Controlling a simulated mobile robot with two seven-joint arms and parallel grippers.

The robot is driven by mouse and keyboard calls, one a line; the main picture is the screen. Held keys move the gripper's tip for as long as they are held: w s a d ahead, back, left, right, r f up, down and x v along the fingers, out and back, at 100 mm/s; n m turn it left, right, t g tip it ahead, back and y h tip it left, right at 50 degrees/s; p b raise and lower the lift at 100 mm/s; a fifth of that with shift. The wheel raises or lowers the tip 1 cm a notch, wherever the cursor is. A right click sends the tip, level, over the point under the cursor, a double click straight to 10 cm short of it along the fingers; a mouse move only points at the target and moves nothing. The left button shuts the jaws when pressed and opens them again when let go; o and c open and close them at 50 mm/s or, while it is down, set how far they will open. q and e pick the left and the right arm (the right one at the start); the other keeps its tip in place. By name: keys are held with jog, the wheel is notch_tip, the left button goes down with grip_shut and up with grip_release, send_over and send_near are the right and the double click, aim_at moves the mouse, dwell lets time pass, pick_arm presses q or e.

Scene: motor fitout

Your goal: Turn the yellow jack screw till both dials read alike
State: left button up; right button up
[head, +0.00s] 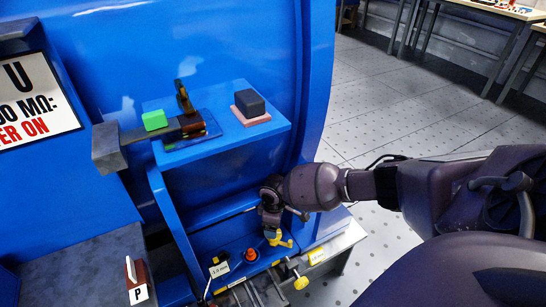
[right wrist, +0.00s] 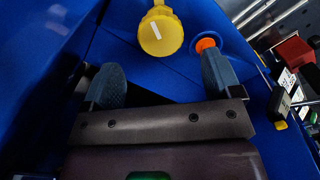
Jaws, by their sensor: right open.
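A yellow knob (right wrist: 160,36) with a white line on its face shows in the right wrist view, ahead of my right gripper and between its finger directions. In the head view a yellow part (head: 283,240) shows just below the right gripper (head: 270,225). The right gripper is open, with two blue-grey fingertips apart and nothing between them in the right wrist view (right wrist: 160,82). I cannot tell contact with the yellow part from the head view. My left gripper is not in view.
An orange-red round part (head: 250,254) sits left of the gripper, close to the right finger in the right wrist view (right wrist: 206,45). Another yellow knob (head: 300,282) is at the front edge. A blue shelf (head: 215,148) holding a green block (head: 154,120) overhangs the bay.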

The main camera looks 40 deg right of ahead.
notch_tip(320, 180, down, 6)
jog(key=shift+r+b, duration=0.15)
jog(key=shift+b, duration=0.7)
jog(key=shift+r, duration=0.1)
jog(key=c, duration=0.9)
